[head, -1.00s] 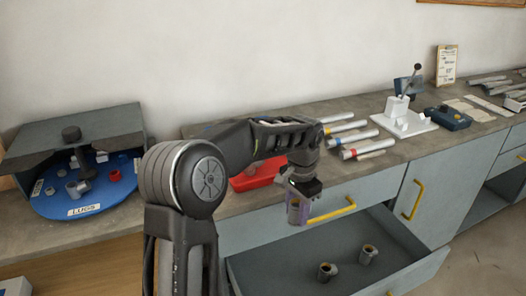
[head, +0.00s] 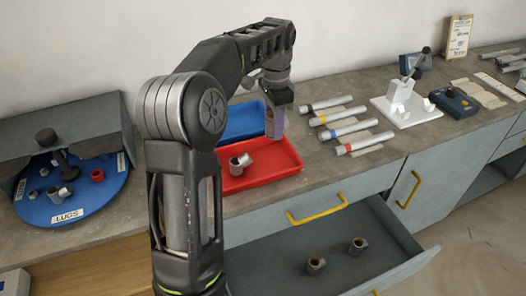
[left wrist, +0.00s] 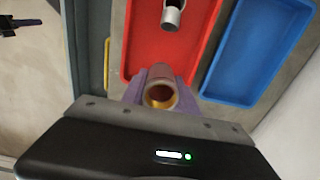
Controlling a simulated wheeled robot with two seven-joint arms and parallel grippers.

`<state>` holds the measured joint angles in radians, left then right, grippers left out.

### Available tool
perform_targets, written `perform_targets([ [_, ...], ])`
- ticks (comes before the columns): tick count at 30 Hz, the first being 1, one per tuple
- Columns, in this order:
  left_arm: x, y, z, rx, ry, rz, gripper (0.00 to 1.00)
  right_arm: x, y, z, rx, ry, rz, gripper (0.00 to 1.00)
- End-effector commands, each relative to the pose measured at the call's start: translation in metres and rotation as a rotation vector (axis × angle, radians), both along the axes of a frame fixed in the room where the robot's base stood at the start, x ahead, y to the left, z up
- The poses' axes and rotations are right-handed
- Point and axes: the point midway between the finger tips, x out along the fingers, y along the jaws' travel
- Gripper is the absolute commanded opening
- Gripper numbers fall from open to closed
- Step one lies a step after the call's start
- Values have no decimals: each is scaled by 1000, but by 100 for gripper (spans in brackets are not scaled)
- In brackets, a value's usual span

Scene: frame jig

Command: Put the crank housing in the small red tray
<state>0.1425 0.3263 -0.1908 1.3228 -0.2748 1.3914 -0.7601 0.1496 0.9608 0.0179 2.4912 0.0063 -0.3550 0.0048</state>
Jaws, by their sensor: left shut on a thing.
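My left gripper (head: 277,108) is shut on a crank housing (head: 274,122), a short grey tube, and holds it above the right part of the small red tray (head: 285,168). In the left wrist view the purple fingers (left wrist: 158,90) grip the housing (left wrist: 158,93), with its brass-coloured bore facing the camera. The red tray (left wrist: 150,55) lies beyond it in that view. A similar grey part (head: 240,163) lies in the tray's left part and also shows in the left wrist view (left wrist: 173,15). My right gripper is not in view.
A blue tray (head: 242,122) stands behind the red one. The open drawer (head: 340,282) below holds two similar parts (head: 316,265). Several tubes (head: 345,122) lie to the right, and a blue turntable (head: 75,200) stands at left.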

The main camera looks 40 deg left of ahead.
Motion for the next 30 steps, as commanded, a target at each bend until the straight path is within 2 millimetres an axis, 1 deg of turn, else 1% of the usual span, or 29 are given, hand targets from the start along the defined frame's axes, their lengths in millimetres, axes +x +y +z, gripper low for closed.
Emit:
perform_targets([
  [1,-1,2,2,0,-1,-3,0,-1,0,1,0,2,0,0],
  [11,-1,2,-1,0,0,-4,0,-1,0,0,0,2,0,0],
  [14,-1,2,-10,-1,3,-4,0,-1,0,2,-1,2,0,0],
  [21,-2,2,-51,-1,4,-3,0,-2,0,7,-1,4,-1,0],
  [22,-2,2,-55,-1,2,-3,0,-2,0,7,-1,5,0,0],
  [25,-1,2,-61,0,0,-3,0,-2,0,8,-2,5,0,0],
  [30,-1,2,-62,0,-1,-3,0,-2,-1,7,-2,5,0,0],
])
